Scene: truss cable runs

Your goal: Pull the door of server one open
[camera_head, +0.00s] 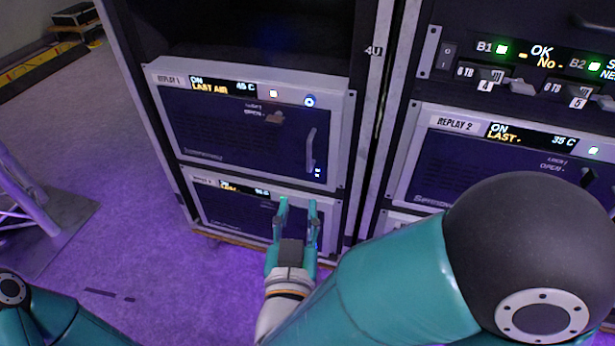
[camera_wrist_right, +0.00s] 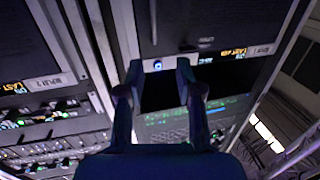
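Server one (camera_head: 250,125), the upper left unit with a label that seems to end in 1, has a dark front door that looks closed. Its upright door handle (camera_head: 311,150) is on the right side of the front. My right gripper (camera_head: 297,204) is open, with its two fingers apart and nothing visible between them. It is below that handle, in front of the lower unit. In the right wrist view the open fingers (camera_wrist_right: 160,68) point at a dark front with a small blue light. My left gripper is out of view.
A similar lower unit (camera_head: 235,211) sits under server one, partly hidden by my right gripper. A second rack with the Replay 2 unit (camera_head: 500,165) stands at right. A metal truss stand (camera_head: 25,200) is at left. Purple floor (camera_head: 110,150) is clear between.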

